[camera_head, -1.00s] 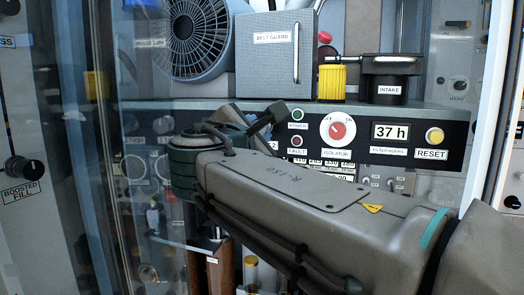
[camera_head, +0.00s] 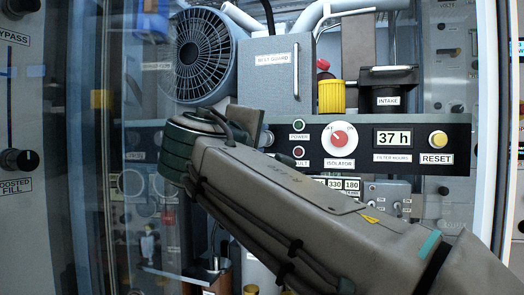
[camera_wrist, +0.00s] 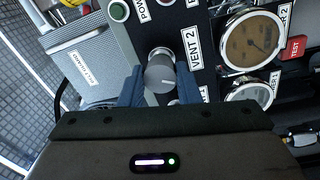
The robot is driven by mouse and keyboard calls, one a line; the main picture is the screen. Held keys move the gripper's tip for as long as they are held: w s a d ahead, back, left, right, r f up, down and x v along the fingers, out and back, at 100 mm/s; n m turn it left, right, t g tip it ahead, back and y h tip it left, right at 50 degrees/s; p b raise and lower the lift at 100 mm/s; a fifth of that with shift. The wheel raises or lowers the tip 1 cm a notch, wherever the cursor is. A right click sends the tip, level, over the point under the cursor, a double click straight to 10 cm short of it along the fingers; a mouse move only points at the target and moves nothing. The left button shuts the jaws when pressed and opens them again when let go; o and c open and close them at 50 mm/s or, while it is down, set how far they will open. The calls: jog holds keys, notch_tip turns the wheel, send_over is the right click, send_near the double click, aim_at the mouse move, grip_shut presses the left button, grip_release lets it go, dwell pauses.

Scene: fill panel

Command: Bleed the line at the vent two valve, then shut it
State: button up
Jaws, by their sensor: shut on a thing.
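The vent two valve is a grey round knob (camera_wrist: 160,72) beside a white "VENT 2" label (camera_wrist: 195,48) in the wrist view. My gripper (camera_wrist: 160,88) has one blue-grey finger on each side of this knob and is shut on it. The gripper body covers the lower part of that view. In the head view my arm covers the valve and most of the gripper, so the hold does not show there. How far the valve is turned cannot be told.
Two round gauges (camera_wrist: 251,41) and a red TEST button (camera_wrist: 293,47) sit right of the knob. The head view shows the belt guard (camera_head: 275,80), fan (camera_head: 201,55), yellow cap (camera_head: 331,97), isolator switch (camera_head: 339,138) and RESET button (camera_head: 438,139). Glass stands at the left.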

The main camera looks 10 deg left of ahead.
jog(key=shift+m+g+h+b, duration=0.25)
jog(key=shift+m+b, duration=1.65)
jog(key=shift+m, duration=5.75)
jog(key=shift+m+g+h+b, duration=0.25)
jog(key=shift+m+b, duration=1.65)
jog(key=shift+m, duration=5.75)
jog(key=o, duration=1)
jog(key=shift+c, duration=0.2)
